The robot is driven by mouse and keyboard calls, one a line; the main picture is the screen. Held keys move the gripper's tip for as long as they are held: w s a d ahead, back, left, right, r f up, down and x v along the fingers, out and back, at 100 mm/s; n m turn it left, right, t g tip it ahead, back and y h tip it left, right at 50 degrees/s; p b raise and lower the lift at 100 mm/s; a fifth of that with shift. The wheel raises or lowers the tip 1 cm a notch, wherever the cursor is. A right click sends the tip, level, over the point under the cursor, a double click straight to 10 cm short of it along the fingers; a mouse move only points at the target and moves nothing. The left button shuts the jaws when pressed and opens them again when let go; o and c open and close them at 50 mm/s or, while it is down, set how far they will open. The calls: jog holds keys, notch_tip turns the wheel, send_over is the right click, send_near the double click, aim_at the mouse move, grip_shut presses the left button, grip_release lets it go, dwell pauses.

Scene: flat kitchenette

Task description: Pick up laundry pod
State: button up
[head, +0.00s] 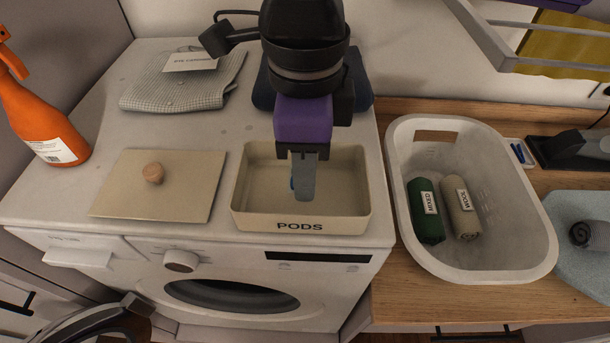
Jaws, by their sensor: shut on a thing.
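My gripper (302,190) reaches down into a beige box (300,226) marked PODS, on top of the white washing machine. It is shut on a laundry pod (292,184), of which only a small blue edge shows at the left of the fingers. The rest of the pod is hidden behind the fingers. The visible part of the box floor looks bare. I cannot tell whether the pod touches the box floor.
A beige lid (125,187) with a wooden knob lies left of the box. An orange spray bottle (42,118), a folded grey cloth (182,88) and a dark blue cloth (263,92) are also on the machine. A white basket (478,268) with two rolled cloths stands right.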

notch_tip(320, 180, up, 17)
jog(key=b, duration=0.2)
jog(key=shift+r, duration=0.2)
dwell(0.8)
